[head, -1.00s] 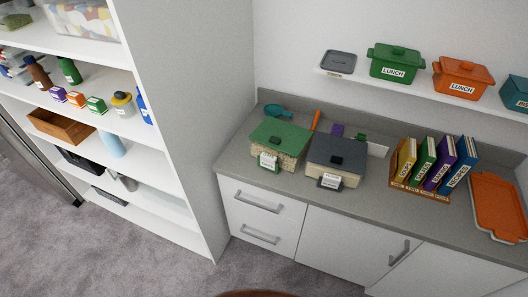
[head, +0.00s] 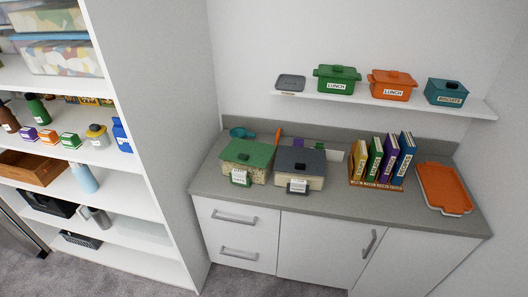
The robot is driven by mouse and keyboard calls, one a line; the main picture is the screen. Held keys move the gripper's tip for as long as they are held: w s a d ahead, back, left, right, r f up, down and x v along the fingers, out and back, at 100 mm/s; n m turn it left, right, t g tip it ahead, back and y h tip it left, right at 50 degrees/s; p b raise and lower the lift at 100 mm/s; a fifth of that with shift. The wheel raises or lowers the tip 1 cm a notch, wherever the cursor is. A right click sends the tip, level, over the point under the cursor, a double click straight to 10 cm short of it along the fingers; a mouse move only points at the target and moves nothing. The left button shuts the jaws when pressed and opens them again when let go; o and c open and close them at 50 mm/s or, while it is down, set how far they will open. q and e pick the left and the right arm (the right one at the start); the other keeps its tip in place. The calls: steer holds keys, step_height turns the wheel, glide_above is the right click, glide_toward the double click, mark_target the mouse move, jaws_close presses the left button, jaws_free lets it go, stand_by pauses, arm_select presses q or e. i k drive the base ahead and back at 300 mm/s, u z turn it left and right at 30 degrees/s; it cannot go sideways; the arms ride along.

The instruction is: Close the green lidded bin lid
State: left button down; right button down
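The green lidded bin stands on the grey counter, left of the middle in the head view. I cannot tell whether the lid is fully down or slightly raised. Neither of my grippers is in view.
A dark-lidded bin (head: 300,158) stands close on the right. Books (head: 375,158) in a wooden rack and an orange tray (head: 443,187) are farther right. A wall shelf (head: 420,103) holds containers above. White shelving (head: 140,245) stands left. The counter's front strip is clear.

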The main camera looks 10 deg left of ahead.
mark_target(250, 153)
steer(key=z, duration=0.45)
steer(key=i, duration=0.65)
steer(key=z, duration=0.3)
